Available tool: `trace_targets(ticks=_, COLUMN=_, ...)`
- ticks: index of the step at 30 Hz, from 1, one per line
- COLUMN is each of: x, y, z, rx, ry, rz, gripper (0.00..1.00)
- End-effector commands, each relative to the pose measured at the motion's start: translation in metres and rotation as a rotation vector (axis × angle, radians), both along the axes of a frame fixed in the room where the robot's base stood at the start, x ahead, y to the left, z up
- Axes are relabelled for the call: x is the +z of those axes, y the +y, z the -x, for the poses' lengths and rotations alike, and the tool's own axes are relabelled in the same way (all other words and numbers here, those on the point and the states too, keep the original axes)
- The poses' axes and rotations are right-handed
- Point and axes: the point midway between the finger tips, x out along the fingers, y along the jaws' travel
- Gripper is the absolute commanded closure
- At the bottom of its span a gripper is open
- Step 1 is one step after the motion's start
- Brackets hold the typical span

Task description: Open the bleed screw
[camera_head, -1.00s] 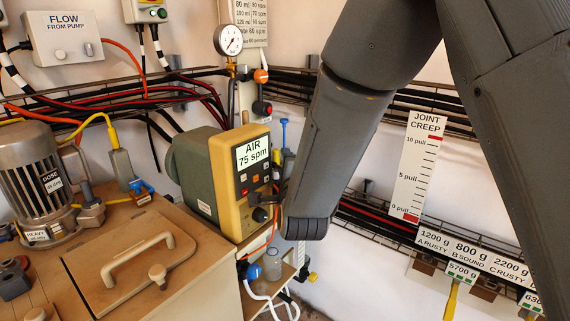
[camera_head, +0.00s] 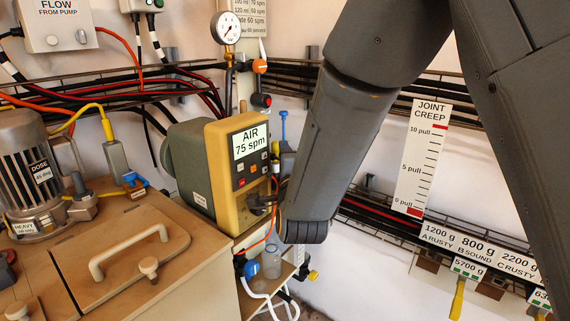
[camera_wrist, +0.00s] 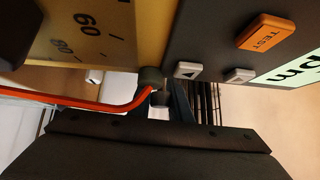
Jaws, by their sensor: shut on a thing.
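The pump has a yellow front (camera_head: 219,150) with a screen reading AIR 75 spm, and a green-grey body (camera_head: 188,160). In the wrist view the dark knob (camera_wrist: 25,30) fills the top left corner, over a tan scale marked 60 and 80. A blue T-shaped handle (camera_head: 283,123) stands upright beside the pump's right side, apart from my gripper. I cannot tell which part is the bleed screw.
An orange cable (camera_wrist: 85,101) passes close to the dial in the wrist view. A gauge (camera_head: 228,28) hangs above the pump. A clear bottle (camera_head: 271,263) stands below on a small shelf. The wooden lid with a handle (camera_head: 128,250) is at front left.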

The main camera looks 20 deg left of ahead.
Motion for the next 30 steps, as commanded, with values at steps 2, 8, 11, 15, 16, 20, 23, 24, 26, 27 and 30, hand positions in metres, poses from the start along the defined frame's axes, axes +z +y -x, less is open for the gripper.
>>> trace_targets(ticks=2, x=-0.004, y=0.0, z=-0.002, rx=0.0, ry=-0.062, rz=0.022, gripper=1.0)
trace_targets(ticks=8, x=0.001, y=0.0, z=-0.001, rx=-0.001, ry=-0.235, rz=0.092, gripper=1.0)
trace_targets(ticks=11, x=0.004, y=0.001, z=0.0, rx=-0.001, ry=-0.322, rz=0.129, gripper=1.0)
trace_targets(ticks=15, x=0.007, y=0.001, z=0.002, rx=0.0, ry=-0.444, rz=0.179, gripper=1.0)
trace_targets(ticks=16, x=0.008, y=0.001, z=0.002, rx=-0.001, ry=-0.471, rz=0.189, gripper=1.0)
trace_targets(ticks=20, x=0.011, y=0.002, z=0.004, rx=-0.002, ry=-0.581, rz=0.235, gripper=1.0)
trace_targets(ticks=23, x=0.013, y=0.003, z=0.006, rx=-0.001, ry=-0.66, rz=0.269, gripper=1.0)
trace_targets(ticks=24, x=0.014, y=0.003, z=0.007, rx=-0.001, ry=-0.69, rz=0.281, gripper=1.0)
trace_targets(ticks=26, x=0.015, y=0.003, z=0.007, rx=-0.001, ry=-0.731, rz=0.299, gripper=1.0)
trace_targets(ticks=27, x=0.016, y=0.003, z=0.008, rx=-0.001, ry=-0.757, rz=0.309, gripper=1.0)
trace_targets(ticks=30, x=0.018, y=0.004, z=0.01, rx=-0.001, ry=-0.813, rz=0.334, gripper=1.0)
